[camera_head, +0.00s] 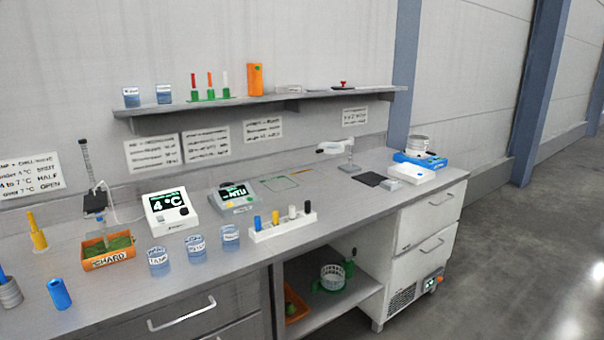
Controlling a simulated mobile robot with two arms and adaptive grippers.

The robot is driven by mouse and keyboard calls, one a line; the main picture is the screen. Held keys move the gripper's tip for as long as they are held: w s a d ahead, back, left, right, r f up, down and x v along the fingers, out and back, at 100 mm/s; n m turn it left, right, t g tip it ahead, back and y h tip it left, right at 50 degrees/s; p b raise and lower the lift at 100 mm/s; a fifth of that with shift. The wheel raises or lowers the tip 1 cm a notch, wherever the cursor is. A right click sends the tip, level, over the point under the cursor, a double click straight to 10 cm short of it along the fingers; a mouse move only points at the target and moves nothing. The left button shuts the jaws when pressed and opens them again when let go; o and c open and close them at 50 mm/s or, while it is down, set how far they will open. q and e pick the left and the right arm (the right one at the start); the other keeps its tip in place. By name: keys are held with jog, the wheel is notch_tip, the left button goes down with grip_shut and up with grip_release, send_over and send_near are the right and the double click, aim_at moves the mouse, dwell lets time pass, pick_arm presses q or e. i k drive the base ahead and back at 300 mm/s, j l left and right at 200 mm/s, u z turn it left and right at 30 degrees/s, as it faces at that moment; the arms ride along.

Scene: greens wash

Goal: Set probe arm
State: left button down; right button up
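A probe stand with a thin upright post (86,160) rises at the left of the bench. A black block (95,202) sits on it, above an orange tray (108,262) labelled CHARD that holds dark green leaves. A pale part below the block reaches down toward the leaves; I cannot tell whether it touches them. A thin white cable runs from near the block to a white meter (170,210) whose screen reads 4 °C. Neither of my grippers is in view.
Several labelled jars (196,246) stand in front of the meter. A grey timer unit (234,197) and a white rack (283,228) of coloured pegs are to their right. A yellow bottle (37,232) and blue cylinder (59,294) stand left.

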aim_at(96, 201)
jog(key=u, duration=1.35)
